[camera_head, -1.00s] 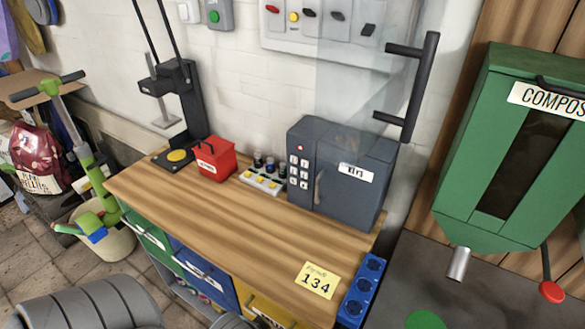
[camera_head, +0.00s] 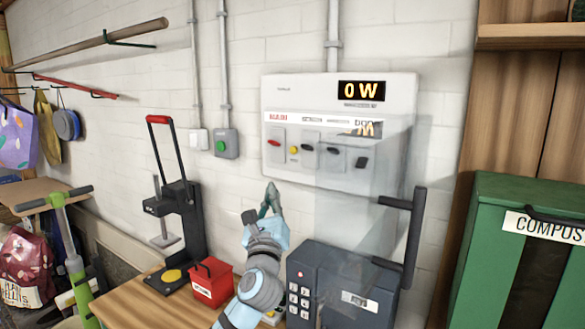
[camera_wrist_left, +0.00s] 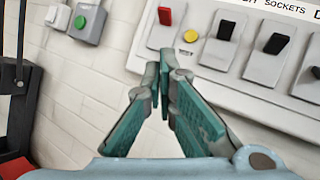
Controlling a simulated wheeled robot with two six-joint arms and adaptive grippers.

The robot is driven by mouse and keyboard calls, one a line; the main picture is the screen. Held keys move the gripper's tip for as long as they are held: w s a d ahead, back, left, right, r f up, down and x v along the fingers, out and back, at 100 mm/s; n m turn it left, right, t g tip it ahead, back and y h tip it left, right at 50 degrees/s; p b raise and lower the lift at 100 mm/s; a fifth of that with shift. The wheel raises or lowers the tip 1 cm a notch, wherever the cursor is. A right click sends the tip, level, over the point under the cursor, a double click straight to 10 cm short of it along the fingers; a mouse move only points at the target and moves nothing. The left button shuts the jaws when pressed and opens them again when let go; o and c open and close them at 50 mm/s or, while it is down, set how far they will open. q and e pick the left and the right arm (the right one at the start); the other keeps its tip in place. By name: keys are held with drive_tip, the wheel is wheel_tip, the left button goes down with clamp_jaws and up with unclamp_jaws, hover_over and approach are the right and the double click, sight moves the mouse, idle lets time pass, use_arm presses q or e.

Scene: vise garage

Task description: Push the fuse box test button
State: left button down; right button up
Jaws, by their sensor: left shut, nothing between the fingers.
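The fuse box (camera_head: 285,95) is a white panel on the brick wall. Its display reads "0 W". A yellow round button (camera_head: 293,150) sits between a red switch (camera_head: 275,144) and a row of black switches (camera_head: 335,155). In the left wrist view the yellow button (camera_wrist_left: 190,36) shows just above and right of the fingertips. A clear cover with a black handle (camera_head: 415,230) stands open in front of the box's lower right. My left gripper (camera_head: 270,194) is shut and empty, below and slightly left of the yellow button, apart from it. My right gripper is not in view.
A green button box (camera_head: 226,144) is on the wall to the left. Below are a black press (camera_head: 182,215), a red box (camera_head: 212,282) and a grey safe (camera_head: 350,290) on a wooden bench (camera_head: 165,303). A green compost bin (camera_head: 485,225) stands at right.

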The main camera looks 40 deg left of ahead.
sight(293, 150)
use_arm(q)
wheel_tip(293, 150, up, 8)
drive_tip(key=a+m+t+y, duration=0.1)
drive_tip(key=m, duration=0.3)
drive_tip(key=shift+s+a+r+t+y, duration=0.2)
drive_tip(key=shift+s+t+y, duration=0.15)
drive_tip(key=shift+t+y, duration=0.05)
drive_tip(key=w+b, duration=0.2)
drive_tip(key=w, duration=0.1)
drive_tip(key=w+b, duration=0.2)
drive_tip(key=w+a+b, duration=0.1)
drive_tip(key=w+b, duration=0.1)
drive_tip(key=w, duration=0.1)
drive_tip(key=shift+w+f, duration=0.2)
drive_tip(key=shift+w, duration=0.15)
drive_tip(key=shift+w+r, duration=0.1)
drive_tip(key=shift+r, duration=0.05)
drive_tip(key=shift+w, duration=0.1)
idle(0.3)
